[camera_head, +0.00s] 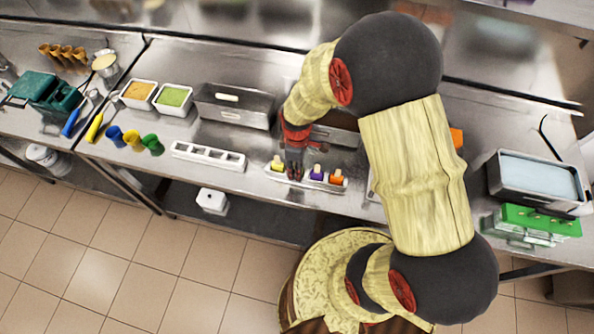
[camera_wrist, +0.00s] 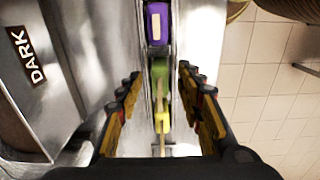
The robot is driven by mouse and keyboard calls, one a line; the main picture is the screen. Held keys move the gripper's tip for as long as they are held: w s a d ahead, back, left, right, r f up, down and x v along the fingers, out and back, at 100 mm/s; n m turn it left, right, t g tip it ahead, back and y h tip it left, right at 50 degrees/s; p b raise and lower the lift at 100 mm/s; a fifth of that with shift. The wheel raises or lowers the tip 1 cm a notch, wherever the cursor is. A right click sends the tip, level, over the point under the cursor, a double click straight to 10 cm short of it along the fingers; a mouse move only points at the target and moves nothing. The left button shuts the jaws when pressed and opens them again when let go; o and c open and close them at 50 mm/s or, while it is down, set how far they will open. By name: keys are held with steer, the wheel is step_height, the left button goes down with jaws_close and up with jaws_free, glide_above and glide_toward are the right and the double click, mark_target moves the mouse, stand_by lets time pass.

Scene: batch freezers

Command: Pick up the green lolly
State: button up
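The green lolly (camera_wrist: 160,72) shows in the wrist view between the purple lolly (camera_wrist: 156,24) and the yellow lolly (camera_wrist: 162,114). Its pale stick points toward my wrist camera and partly overlaps the yellow lolly. In the head view my gripper (camera_head: 294,172) hides the green lolly; the yellow lolly (camera_head: 277,163) is left of it, the purple lolly (camera_head: 317,173) and orange lolly (camera_head: 337,177) right. My gripper also shows in the wrist view (camera_wrist: 158,88), open, with one finger on each side of the lolly row. I see no finger touching the green lolly.
The lollies stand in a narrow tray (camera_head: 306,186) near the counter's front edge. A steel bin labelled DARK (camera_wrist: 70,55) stands close behind the row. A long steel bin (camera_head: 235,105) stands farther back.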

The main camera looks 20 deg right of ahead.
steer(key=shift+c, duration=0.8)
steer(key=c, duration=0.7)
jaws_close()
steer(key=shift+r, duration=0.2)
steer(key=shift+r, duration=0.65)
steer(key=s+r, duration=1.2)
steer(key=s, duration=0.2)
step_height(320, 180, up, 6)
steer(key=p, duration=0.6)
steer(key=shift+d+r, duration=0.15)
steer(key=shift+r, duration=0.1)
